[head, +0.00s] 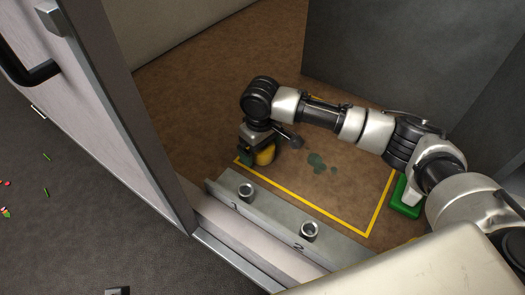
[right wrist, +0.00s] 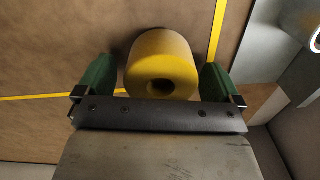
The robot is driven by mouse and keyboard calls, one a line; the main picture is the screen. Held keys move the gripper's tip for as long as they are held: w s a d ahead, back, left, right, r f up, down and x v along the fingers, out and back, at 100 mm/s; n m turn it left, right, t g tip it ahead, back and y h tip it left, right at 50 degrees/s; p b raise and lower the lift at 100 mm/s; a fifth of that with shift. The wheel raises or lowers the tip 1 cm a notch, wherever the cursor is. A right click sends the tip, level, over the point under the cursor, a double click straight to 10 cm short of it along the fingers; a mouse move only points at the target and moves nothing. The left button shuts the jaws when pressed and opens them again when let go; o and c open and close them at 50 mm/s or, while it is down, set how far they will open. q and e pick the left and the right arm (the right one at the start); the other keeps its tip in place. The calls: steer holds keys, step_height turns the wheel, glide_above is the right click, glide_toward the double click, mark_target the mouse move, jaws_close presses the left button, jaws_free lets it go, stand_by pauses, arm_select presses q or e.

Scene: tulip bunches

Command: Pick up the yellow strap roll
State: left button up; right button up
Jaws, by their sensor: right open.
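The yellow strap roll (head: 265,155) sits on the brown surface at the left corner of a yellow tape outline, partly hidden by my right gripper (head: 256,152). In the right wrist view the roll (right wrist: 163,55) lies between the two green fingers of my right gripper (right wrist: 157,72), its round hole facing the camera. The fingers stand apart on either side of it, with a small gap showing at each side. My left gripper is not in view.
A grey ledge (head: 275,228) with two metal sockets (head: 309,231) runs along the front of the taped area. A green object (head: 404,198) lies under my right arm. A door panel (head: 115,95) stands at left; a dark wall (head: 400,55) stands behind.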

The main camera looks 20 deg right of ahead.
steer(key=c, duration=1.1)
